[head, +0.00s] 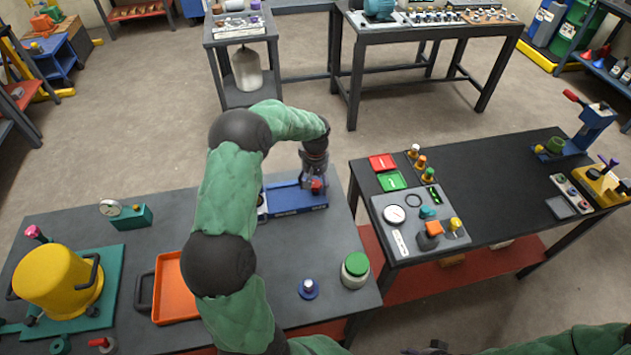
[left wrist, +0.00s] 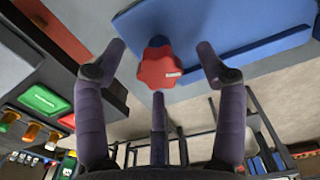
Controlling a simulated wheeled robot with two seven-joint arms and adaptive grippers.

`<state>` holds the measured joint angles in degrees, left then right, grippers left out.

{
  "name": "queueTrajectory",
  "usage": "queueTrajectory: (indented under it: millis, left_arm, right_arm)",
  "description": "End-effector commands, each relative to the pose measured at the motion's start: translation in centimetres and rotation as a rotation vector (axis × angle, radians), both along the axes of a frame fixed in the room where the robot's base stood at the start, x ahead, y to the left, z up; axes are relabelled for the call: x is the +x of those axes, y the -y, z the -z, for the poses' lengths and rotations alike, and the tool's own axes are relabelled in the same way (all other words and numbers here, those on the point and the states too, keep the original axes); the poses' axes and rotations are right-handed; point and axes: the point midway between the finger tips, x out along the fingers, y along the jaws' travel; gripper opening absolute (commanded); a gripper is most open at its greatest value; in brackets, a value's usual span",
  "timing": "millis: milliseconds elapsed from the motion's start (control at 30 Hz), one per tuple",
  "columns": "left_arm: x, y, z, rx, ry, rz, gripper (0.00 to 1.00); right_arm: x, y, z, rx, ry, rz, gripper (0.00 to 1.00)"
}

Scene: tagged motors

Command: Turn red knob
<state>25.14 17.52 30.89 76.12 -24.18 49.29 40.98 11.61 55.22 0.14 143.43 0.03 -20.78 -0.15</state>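The red knob (head: 317,187) is on a blue device (head: 292,199) near the back right of the left table. In the left wrist view the red lobed knob (left wrist: 160,68) shows ahead, with a small pale label on its rim. My left gripper (head: 314,178) is at the knob and covers part of it in the head view. Its fingers (left wrist: 160,62) are spread, with the knob between them and gaps visible at both sides. Whether the third finger touches the knob I cannot tell. My right gripper is not clearly visible.
The left table also carries an orange tray (head: 172,302), a yellow pot (head: 57,283), a green-topped jar (head: 355,270) and a blue-based knob (head: 309,289). A dark table (head: 480,175) with a control panel stands to the right, across a gap.

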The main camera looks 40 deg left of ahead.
Motion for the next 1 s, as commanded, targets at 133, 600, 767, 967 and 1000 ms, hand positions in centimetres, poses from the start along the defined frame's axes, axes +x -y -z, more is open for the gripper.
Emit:
queueTrajectory:
  millis: [133,600,767,967,1000]
  left_arm:
    - [0.0,0.0,0.0,0.0,0.0,-0.001,0.32]
    - [0.1,0.0,0.1,0.001,0.002,-0.211,0.15]
    - [0.0,0.0,0.0,0.0,0.001,-0.288,0.58]
    - [0.0,0.0,0.0,0.001,0.001,-0.286,0.71]
    - [0.0,0.0,0.0,0.001,0.001,-0.286,0.71]
  right_arm:
    - [0.0,0.0,0.0,0.0,0.0,0.0,0.52]
    - [0.0,0.0,0.9,0.0,0.0,0.0,0.52]
    - [0.0,0.0,0.9,0.0,0.0,0.0,0.52]
    - [0.0,0.0,0.9,0.0,0.0,0.0,0.52]
    - [0.0,0.0,0.9,0.0,0.0,0.0,0.52]
